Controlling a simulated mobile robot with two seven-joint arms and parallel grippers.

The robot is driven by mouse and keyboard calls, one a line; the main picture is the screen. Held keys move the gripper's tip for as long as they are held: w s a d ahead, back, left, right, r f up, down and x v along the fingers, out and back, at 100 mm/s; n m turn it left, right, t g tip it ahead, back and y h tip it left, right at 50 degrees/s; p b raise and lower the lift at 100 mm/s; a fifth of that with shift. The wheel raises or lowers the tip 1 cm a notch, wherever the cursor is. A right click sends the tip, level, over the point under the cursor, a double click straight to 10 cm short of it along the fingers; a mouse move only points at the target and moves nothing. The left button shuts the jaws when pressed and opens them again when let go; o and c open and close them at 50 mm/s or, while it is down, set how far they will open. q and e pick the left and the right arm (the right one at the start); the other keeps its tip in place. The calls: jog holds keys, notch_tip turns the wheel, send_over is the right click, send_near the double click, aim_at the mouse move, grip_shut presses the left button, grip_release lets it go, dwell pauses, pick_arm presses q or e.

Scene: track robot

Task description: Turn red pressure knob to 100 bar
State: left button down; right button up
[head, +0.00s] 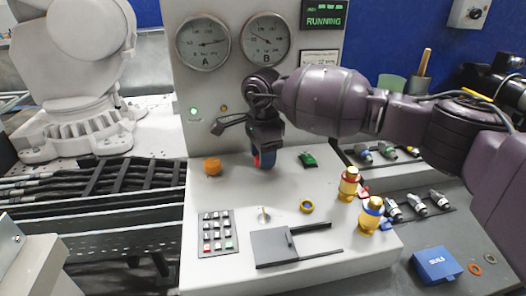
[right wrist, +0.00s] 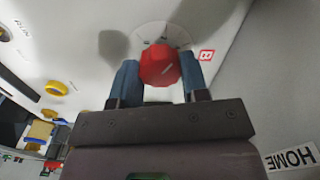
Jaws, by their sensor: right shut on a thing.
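The red pressure knob (right wrist: 160,65) sits between the two blue fingers of my right gripper (right wrist: 158,80) in the right wrist view. The fingers are shut on its sides. A pale mark shows on the knob, and a scale with small ticks lies behind it, partly covered. A red "B" label is beside it. In the head view my right gripper (head: 264,160) points down at the console, and only a sliver of red shows there. Gauge A (head: 203,42) and gauge B (head: 265,39) stand on the upright panel; their figures are too small to read. My left gripper is not in view.
The console (head: 225,185) carries an orange knob (head: 212,166), a green switch (head: 307,159), a keypad (head: 217,232), a yellow ring (head: 306,206) and two gold fittings (head: 349,184). A blue box (head: 436,265) lies at right. A white robot arm (head: 85,50) stands at left.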

jog(key=shift+r+m+p, duration=0.2)
jog(key=shift+m+p, duration=0.3)
jog(key=shift+m, duration=0.7)
jog(key=shift+f+m+p, duration=0.15)
jog(key=shift+m+p, duration=0.15)
jog(key=shift+m, duration=0.4)
jog(key=o, duration=0.9)
jog(key=shift+r+p, duration=0.5)
jog(key=shift+r, duration=4.85)
